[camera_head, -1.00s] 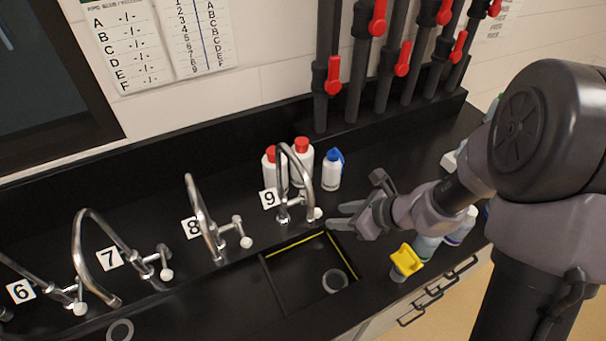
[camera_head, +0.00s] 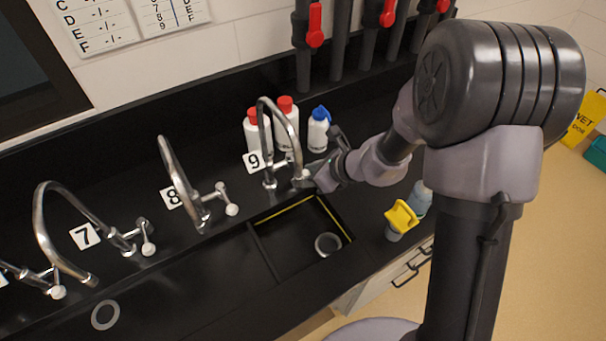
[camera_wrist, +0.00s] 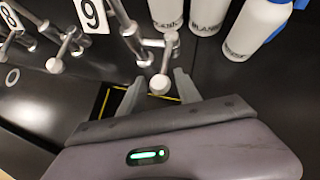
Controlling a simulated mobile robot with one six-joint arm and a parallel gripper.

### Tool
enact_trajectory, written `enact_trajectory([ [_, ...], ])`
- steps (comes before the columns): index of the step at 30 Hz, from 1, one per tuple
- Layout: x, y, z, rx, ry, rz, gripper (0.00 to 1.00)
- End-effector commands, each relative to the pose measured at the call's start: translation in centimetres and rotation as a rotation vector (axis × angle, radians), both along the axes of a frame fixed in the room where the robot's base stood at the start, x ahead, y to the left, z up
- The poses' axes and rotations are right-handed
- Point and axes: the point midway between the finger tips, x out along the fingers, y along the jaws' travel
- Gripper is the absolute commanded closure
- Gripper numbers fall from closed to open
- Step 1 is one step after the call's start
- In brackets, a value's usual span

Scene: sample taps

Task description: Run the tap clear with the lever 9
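Tap 9 is a chrome gooseneck tap (camera_head: 290,125) behind the sink, beside the white label 9 (camera_head: 253,160). Its lever, with a white round knob (camera_wrist: 160,84), sticks out at the tap's right side in the head view. My gripper (camera_wrist: 160,92) is open, with one finger on each side of the knob in the wrist view. I cannot tell whether either finger touches it. In the head view my gripper (camera_head: 312,178) is right beside the lever, and its fingers are mostly hidden.
A small black sink (camera_head: 275,240) lies in front of tap 9. Taps 8 (camera_head: 178,180) and 7 (camera_head: 65,190) stand to the left. Bottles (camera_head: 318,130) stand close behind the lever. A yellow-topped container (camera_head: 401,216) stands right of the sink.

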Motion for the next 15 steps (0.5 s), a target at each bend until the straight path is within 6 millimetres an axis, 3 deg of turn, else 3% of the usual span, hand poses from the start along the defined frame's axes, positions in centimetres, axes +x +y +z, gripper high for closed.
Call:
enact_trajectory([
  [5,0.2,-0.2,0.1,0.0,0.0,0.0,0.6],
  [15,2.8,-1.8,0.2,0.0,0.0,-0.001,0.6],
])
